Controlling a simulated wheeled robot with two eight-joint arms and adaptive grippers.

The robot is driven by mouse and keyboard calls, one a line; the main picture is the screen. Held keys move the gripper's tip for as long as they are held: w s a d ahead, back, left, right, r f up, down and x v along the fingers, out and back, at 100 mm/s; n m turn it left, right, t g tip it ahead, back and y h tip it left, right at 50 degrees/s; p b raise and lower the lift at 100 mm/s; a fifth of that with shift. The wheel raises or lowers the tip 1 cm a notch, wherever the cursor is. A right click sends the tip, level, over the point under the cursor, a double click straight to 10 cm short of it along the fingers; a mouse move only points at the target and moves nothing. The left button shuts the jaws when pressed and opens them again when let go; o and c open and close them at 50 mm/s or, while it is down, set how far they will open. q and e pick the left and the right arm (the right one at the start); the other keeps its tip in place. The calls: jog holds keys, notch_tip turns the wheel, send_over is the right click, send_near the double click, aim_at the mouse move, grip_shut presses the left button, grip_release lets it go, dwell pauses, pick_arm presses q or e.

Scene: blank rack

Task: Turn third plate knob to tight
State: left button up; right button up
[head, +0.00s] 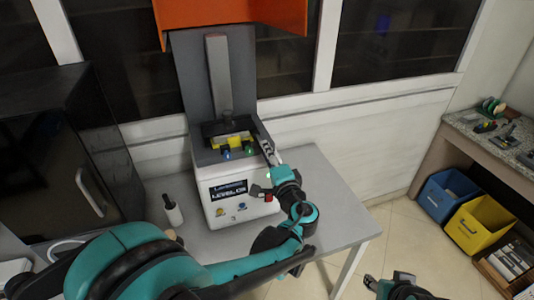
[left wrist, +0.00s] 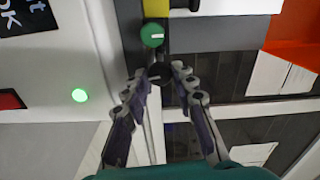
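The grey and white machine (head: 205,190) stands on a table with a yellow plate (head: 232,140) on its bed. A blue knob (head: 226,154) and a green knob (head: 249,151) sit along the plate's front edge. My left gripper (head: 267,149) is at the machine's right front corner, right of the green knob. In the left wrist view the green knob (left wrist: 152,35) with a white mark lies just beyond my fingertips (left wrist: 160,72). The fingers are apart, with a dark rounded part between their tips; I cannot tell if they touch it. My right gripper (head: 388,284) is low at bottom right, its fingers unclear.
An orange cover (head: 235,14) is raised above the machine. A white bottle (head: 172,210) stands on the table (head: 330,215) left of the machine. A black cabinet (head: 70,150) is at left. Blue (head: 447,193) and yellow (head: 480,223) bins stand at right. The table's right side is clear.

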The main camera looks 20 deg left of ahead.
pick_arm(q)
grip_shut()
jog(key=shift+m, duration=0.8)
jog(key=o, duration=0.7)
grip_release()
jog(key=v, duration=1.2)
